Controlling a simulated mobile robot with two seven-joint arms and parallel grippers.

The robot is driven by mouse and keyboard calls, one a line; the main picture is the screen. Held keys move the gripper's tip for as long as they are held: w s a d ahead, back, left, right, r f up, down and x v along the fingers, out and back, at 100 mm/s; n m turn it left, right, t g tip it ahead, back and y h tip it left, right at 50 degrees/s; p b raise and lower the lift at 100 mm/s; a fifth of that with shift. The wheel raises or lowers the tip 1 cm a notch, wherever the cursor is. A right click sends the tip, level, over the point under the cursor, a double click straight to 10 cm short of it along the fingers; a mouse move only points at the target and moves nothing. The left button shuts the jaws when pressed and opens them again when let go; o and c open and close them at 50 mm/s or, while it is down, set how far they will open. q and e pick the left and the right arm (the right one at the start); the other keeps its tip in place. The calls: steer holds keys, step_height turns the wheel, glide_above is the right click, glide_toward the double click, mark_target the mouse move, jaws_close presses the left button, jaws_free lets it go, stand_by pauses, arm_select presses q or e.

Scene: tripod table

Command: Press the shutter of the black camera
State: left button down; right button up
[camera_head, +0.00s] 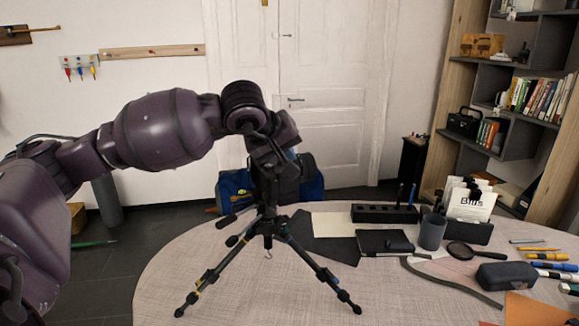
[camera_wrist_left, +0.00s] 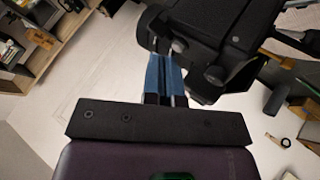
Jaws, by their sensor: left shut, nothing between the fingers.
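The black camera (camera_head: 284,187) sits on top of a black tripod (camera_head: 268,226) on the table, partly hidden behind my left wrist. My left arm comes in from the left and bends down over it. My left gripper (camera_head: 288,155) is at the camera's top; its fingers are hard to make out there. In the left wrist view the blue fingers of the gripper (camera_wrist_left: 167,62) are together and empty. Their tips are at the near edge of the black camera body (camera_wrist_left: 225,30), beside its round knobs. I cannot tell whether they touch the shutter. My right gripper is not in view.
The round table (camera_head: 220,295) holds a black pen holder strip (camera_head: 385,213), a grey cup (camera_head: 431,232), a magnifying glass (camera_head: 460,250), a dark case (camera_head: 505,275) and several pens at the right. The table's front left is clear around the tripod legs. A bookshelf stands at the right.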

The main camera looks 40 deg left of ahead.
arm_select(q)
steer(key=shift+f, duration=0.25)
steer(key=shift+r, duration=0.8)
steer(key=shift+r, duration=0.8)
steer(key=shift+r+p, duration=0.4)
steer(key=shift+r, duration=1.3)
